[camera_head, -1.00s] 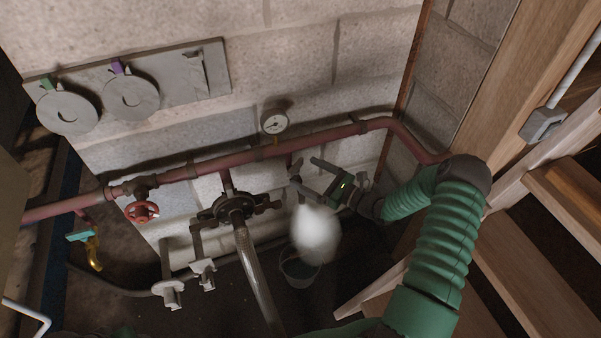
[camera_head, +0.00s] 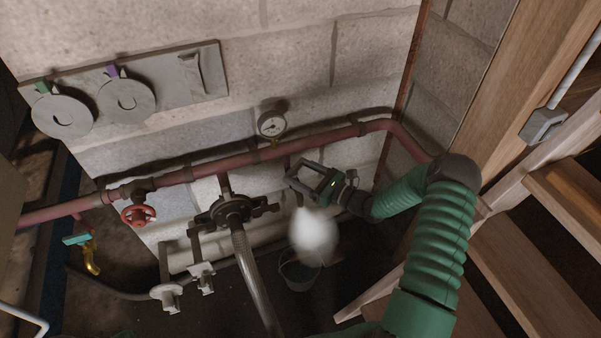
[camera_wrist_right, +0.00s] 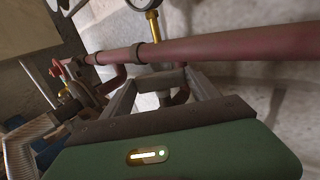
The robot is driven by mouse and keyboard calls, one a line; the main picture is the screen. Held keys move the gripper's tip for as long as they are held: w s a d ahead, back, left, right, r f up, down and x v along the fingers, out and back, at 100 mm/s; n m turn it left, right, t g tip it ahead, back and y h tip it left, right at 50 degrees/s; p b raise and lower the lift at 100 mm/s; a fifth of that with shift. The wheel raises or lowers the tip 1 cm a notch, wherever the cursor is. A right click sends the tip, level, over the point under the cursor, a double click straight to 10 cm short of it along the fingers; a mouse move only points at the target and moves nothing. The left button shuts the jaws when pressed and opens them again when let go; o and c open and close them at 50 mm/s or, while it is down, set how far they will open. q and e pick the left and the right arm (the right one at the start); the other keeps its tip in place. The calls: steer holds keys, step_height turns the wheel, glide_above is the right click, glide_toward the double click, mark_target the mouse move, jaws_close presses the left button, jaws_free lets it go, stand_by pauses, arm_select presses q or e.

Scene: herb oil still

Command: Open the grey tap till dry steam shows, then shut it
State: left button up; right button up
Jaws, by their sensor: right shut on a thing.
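My right gripper (camera_head: 293,178) is at the red pipe's short drop, its jaws shut on the grey tap. The tap is mostly hidden by the fingers in the head view. In the right wrist view a grey part of the tap (camera_wrist_right: 174,80) shows between the fingers, under the red pipe. A white puff of steam (camera_head: 314,234) hangs just below the gripper. It looks soft and cloudy. A grey bucket (camera_head: 298,274) stands on the floor beneath, partly veiled by the steam. My left gripper is not in view.
A red pipe (camera_head: 200,170) runs along the block wall with a gauge (camera_head: 271,124) above it. A red handwheel (camera_head: 138,215), a braided hose (camera_head: 252,275) and a yellow-and-teal valve (camera_head: 90,258) lie left. Wooden stairs (camera_head: 520,270) are close on the right.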

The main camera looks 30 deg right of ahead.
steer(key=shift+s+h, duration=0.1)
steer(key=shift+h, duration=0.2)
steer(key=shift+m+t+h+p, duration=0.3)
steer(key=shift+m+h+p, duration=0.15)
steer(key=shift+p, duration=0.4)
steer(key=m+h+p, duration=0.2)
steer(key=h+p, duration=0.2)
steer(key=a+m+h+p, duration=0.1)
steer(key=m+h+p, duration=0.2)
steer(key=h+p, duration=0.1)
steer(key=shift+s+a+m, duration=0.1)
steer(key=shift+a+m, duration=0.1)
steer(key=shift+m, duration=0.05)
steer(key=shift+f+m+h+p, duration=0.2)
steer(key=shift+m+h+p, duration=0.5)
steer(key=shift+h+p, duration=0.45)
steer(key=o, duration=1.4)
steer(key=shift+c, duration=0.2)
steer(key=shift+r, duration=0.1)
